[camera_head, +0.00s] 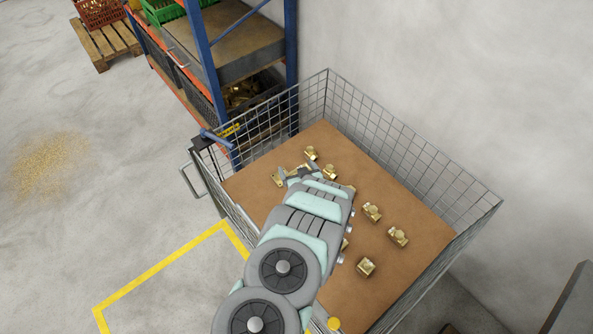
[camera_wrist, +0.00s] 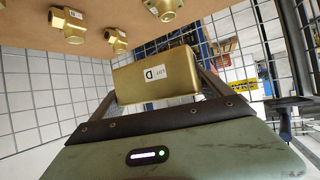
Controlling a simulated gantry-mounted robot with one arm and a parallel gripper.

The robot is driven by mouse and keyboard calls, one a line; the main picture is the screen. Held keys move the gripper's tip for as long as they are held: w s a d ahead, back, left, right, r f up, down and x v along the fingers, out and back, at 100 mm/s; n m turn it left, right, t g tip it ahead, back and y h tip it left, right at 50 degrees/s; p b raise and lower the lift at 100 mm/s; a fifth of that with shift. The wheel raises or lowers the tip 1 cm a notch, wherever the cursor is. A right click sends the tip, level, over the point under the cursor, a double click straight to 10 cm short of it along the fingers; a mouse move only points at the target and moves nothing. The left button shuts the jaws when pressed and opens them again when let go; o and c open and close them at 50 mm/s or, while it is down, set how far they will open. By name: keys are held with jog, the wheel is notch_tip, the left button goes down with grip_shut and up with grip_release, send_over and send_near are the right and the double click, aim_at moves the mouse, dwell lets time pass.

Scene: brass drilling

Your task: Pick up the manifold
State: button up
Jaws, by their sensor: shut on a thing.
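The manifold, a long brass block with a white label marked "D" (camera_wrist: 155,76), sits between the fingers of my gripper (camera_wrist: 165,85) in the wrist view. My gripper is shut on it. In the head view my gripper (camera_head: 293,174) is inside the wire cage, over the back left part of the brown board. Brass ends of the manifold (camera_head: 278,181) show beside the fingers there. My arm hides part of it, and I cannot tell how far it is above the board.
A wire mesh cage (camera_head: 400,150) surrounds the brown board (camera_head: 345,140). Several brass fittings (camera_head: 372,211) lie on the board, one (camera_head: 330,171) close to my gripper. A blue-posted shelf (camera_head: 203,60) stands just behind the cage. Open floor (camera_head: 130,200) lies to the left.

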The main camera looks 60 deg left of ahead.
notch_tip(320, 180, up, 13)
jog(key=p, duration=1)
jog(key=shift+f, duration=0.2)
